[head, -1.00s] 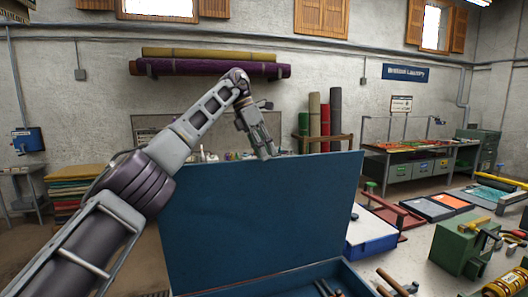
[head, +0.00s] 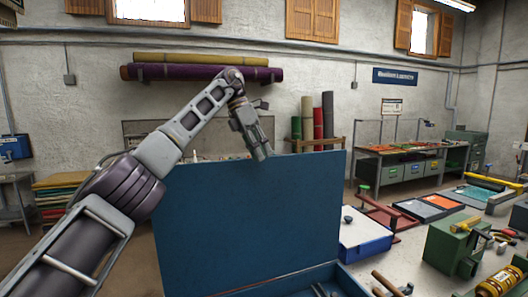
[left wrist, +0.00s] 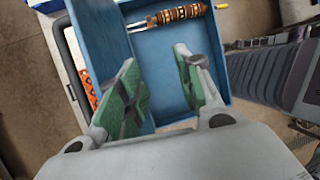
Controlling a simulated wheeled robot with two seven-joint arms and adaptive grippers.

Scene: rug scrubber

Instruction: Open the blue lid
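The blue lid (head: 250,215) stands raised, close to upright, at the back of a blue box (head: 349,278) at the bottom of the head view. My left gripper (head: 261,152) is at the lid's top edge, pointing down; whether it touches the lid I cannot tell. In the left wrist view my left gripper's (left wrist: 163,92) green-padded fingers are spread apart with nothing clearly gripped. Beyond them is the blue box interior (left wrist: 175,75), holding tools with banded wooden handles (left wrist: 178,14). My right gripper is not in view.
A white and blue case (head: 366,238) sits right of the lid. A green metal box (head: 452,243) and yellow-handled tools are farther right. A workbench (head: 405,150) and rolled rugs (head: 318,120) stand behind. Open air surrounds the lid's top.

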